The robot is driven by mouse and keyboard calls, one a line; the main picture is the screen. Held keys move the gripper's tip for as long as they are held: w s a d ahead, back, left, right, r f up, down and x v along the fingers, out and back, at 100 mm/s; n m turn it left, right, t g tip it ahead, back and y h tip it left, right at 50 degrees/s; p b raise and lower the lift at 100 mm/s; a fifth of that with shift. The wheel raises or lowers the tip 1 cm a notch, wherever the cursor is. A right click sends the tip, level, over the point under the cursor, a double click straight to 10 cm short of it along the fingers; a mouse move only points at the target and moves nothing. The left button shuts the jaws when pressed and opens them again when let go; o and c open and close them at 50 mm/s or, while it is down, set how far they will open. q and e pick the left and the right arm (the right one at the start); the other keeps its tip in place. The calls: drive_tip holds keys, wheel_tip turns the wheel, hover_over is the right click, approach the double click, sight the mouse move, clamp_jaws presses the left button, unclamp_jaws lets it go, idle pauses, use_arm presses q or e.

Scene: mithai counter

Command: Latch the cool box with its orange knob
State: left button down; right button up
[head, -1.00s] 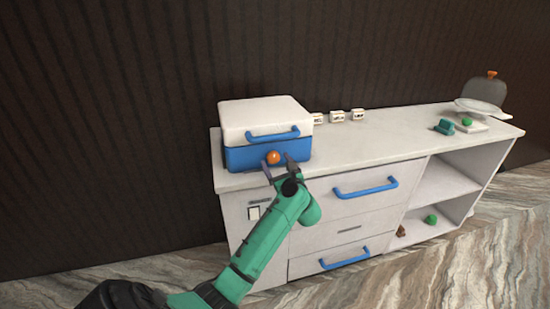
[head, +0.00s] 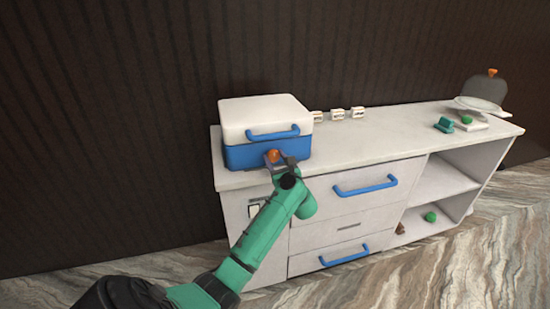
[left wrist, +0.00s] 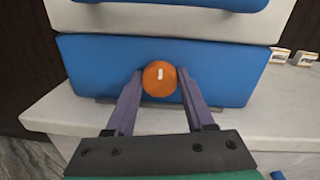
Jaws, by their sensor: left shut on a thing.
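The cool box (head: 236,157) has a blue body, a white lid (head: 262,112) that is down on it, and a blue handle (head: 273,133). It stands at the left end of the counter. Its round orange knob (head: 272,156) is on the front of the blue body and shows a small white mark in the left wrist view (left wrist: 159,79). My left gripper (head: 275,163) is at the box front, shut on the knob, with one finger on each side of it in the left wrist view (left wrist: 160,92). My right gripper is not in view.
The counter (head: 370,142) has blue-handled drawers in front and open shelves at right. A teal object (head: 444,125) and a scale-like thing (head: 480,106) are at the far right. The middle of the top is clear.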

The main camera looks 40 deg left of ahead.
use_arm(q)
drive_tip(key=m+p, duration=0.3)
drive_tip(key=m, duration=0.1)
drive_tip(key=shift+r+m+p, duration=0.1)
drive_tip(key=shift+m+p, duration=0.2)
drive_tip(key=m+p, duration=0.3)
drive_tip(key=m, duration=0.1)
drive_tip(key=shift+m, duration=0.3)
drive_tip(key=m+p, duration=0.3)
drive_tip(key=m, duration=0.1)
drive_tip(key=shift+m+t, duration=0.3)
drive_tip(key=shift+t, duration=0.1)
drive_tip(key=shift+f+m+p, duration=0.15)
drive_tip(key=shift+m+p, duration=0.35)
drive_tip(key=shift+m, duration=0.55)
drive_tip(key=shift+f+m+p, duration=0.15)
drive_tip(key=shift+m+p, duration=0.35)
drive_tip(key=shift+m, duration=0.55)
drive_tip(key=shift+c, duration=1.3)
unclamp_jaws()
drive_tip(key=shift+d, duration=0.1)
